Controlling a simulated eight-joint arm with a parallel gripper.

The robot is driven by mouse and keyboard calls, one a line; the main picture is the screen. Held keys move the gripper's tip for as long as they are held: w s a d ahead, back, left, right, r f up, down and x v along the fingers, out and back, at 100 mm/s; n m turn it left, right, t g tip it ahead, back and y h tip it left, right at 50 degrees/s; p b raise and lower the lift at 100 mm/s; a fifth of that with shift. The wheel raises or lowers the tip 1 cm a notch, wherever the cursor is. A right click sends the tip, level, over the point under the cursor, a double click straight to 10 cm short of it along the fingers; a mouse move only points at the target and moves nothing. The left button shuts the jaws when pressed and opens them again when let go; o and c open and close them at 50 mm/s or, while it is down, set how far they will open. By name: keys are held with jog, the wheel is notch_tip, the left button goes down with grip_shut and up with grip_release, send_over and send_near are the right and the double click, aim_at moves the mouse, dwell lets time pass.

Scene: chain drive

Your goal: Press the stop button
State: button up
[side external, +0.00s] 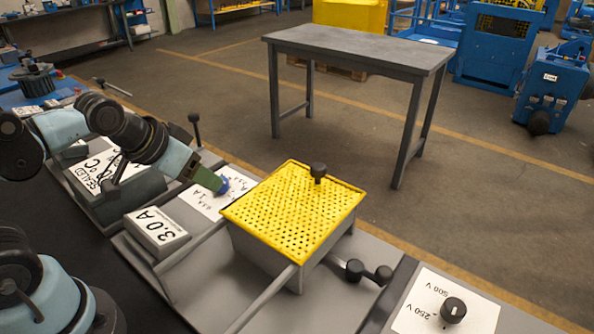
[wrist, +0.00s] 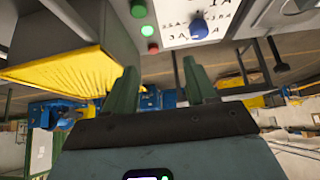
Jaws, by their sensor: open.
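In the wrist view a small red button (wrist: 153,48) sits on a grey and white panel (wrist: 178,15), in line with a green button (wrist: 138,8) and a pale green round part (wrist: 148,31). A blue knob (wrist: 199,28) with printed ampere marks stands beside them. My gripper (wrist: 160,82) is open and empty, its two green fingers apart, with the red button showing beyond the gap between them. In the side view my gripper (side external: 213,181) is close to the blue knob (side external: 223,185); I cannot tell whether they touch. The buttons cannot be made out there.
A yellow perforated cover (side external: 290,205) with a black knob tops a grey box right of my gripper. A "3.0 A" block (side external: 157,229) stands in front. A black dial (side external: 453,310) sits at lower right.

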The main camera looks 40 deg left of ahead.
grip_shut()
dwell(1.3)
